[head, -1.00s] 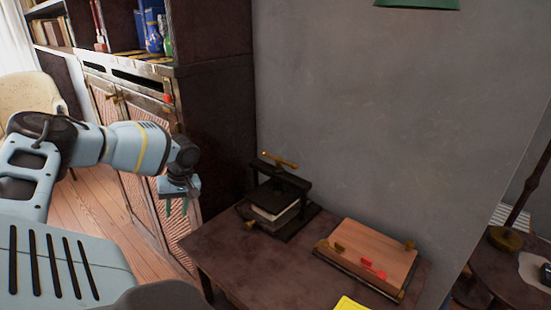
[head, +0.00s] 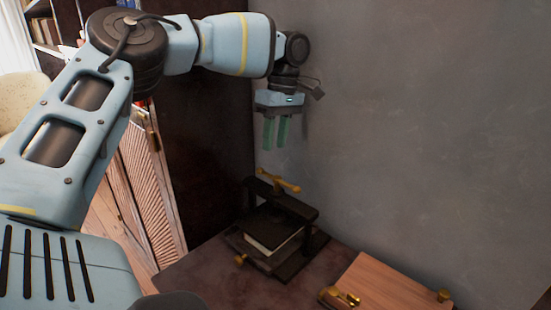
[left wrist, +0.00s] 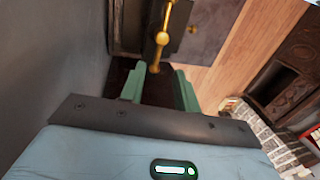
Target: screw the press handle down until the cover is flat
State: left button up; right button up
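The black book press (head: 285,210) stands on the dark table by the wall. Its brass press handle (head: 279,180) is a bar with knobs across the top of the frame. A dark-covered book with pale page edges (head: 272,240) lies inside the press; I cannot tell whether its cover is flat. My left gripper (head: 276,133) hangs above the handle, pointing down, its green fingers apart and empty. In the left wrist view the handle (left wrist: 162,38) shows just beyond the open fingers (left wrist: 158,85), not between them. My right gripper is not in view.
A wooden board (head: 385,285) with brass fittings lies right of the press on the dark table (head: 215,275). The grey wall (head: 420,130) rises close behind. A dark cabinet (head: 205,150) stands left of the table.

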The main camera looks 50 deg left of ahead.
aim_at(277, 183)
pick_arm(q)
jog(key=shift+w+r, duration=0.25)
jog(key=shift+s, duration=0.1)
jog(key=f, duration=0.2)
jog(key=s+f, duration=0.1)
jog(key=f, duration=0.4)
jog(key=shift+s+f, duration=0.25)
jog(key=shift+f, duration=0.1)
jog(key=shift+c, duration=0.2)
grip_shut()
